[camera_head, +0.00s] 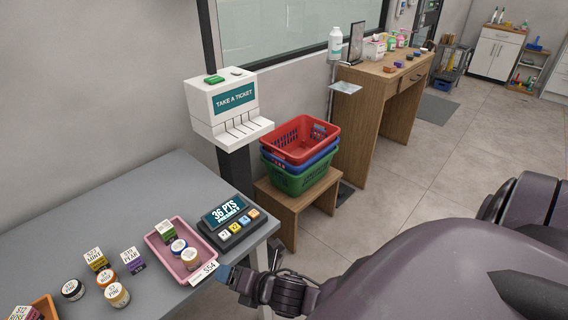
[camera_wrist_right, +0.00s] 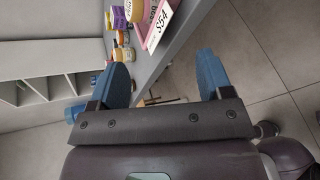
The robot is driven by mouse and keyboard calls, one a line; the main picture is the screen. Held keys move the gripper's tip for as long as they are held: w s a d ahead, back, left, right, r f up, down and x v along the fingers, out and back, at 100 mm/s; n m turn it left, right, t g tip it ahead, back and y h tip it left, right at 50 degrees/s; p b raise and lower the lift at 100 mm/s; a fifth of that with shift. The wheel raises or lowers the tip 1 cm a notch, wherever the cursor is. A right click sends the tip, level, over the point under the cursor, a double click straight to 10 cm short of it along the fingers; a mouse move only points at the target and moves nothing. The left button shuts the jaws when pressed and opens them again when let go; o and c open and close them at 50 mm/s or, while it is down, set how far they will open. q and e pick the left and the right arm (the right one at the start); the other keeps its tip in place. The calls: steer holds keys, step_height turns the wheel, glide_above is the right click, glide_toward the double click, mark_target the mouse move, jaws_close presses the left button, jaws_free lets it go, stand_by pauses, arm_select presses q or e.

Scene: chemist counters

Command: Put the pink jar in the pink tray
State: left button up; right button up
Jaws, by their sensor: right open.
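I cannot pick out a clearly pink jar. My right gripper (camera_head: 240,277) is at the counter's front edge, just beyond the tray's S54 card. Its blue fingers are apart and empty in the right wrist view (camera_wrist_right: 163,55). My left gripper is not in view.
A points display (camera_head: 231,215) stands right beside the tray. Small boxes, yellow (camera_head: 96,260) and purple (camera_head: 133,260), and an orange tray (camera_head: 45,306) are to the left. A ticket machine (camera_head: 228,108) and stacked baskets (camera_head: 300,140) stand behind. The counter's back left is bare.

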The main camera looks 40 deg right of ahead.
steer(key=s+d+f+m+h, duration=0.1)
steer(key=s+d+m, duration=0.1)
steer(key=m, duration=0.6)
steer(key=s+d+f+m+h, duration=0.1)
steer(key=s+d+m, duration=0.1)
steer(key=s+m, duration=0.3)
steer(key=s+d+f+m+g+h, duration=0.1)
steer(key=s+m, duration=0.3)
steer(key=m, duration=0.8)
steer(key=shift+d+f, duration=0.5)
steer(key=shift+f, duration=0.1)
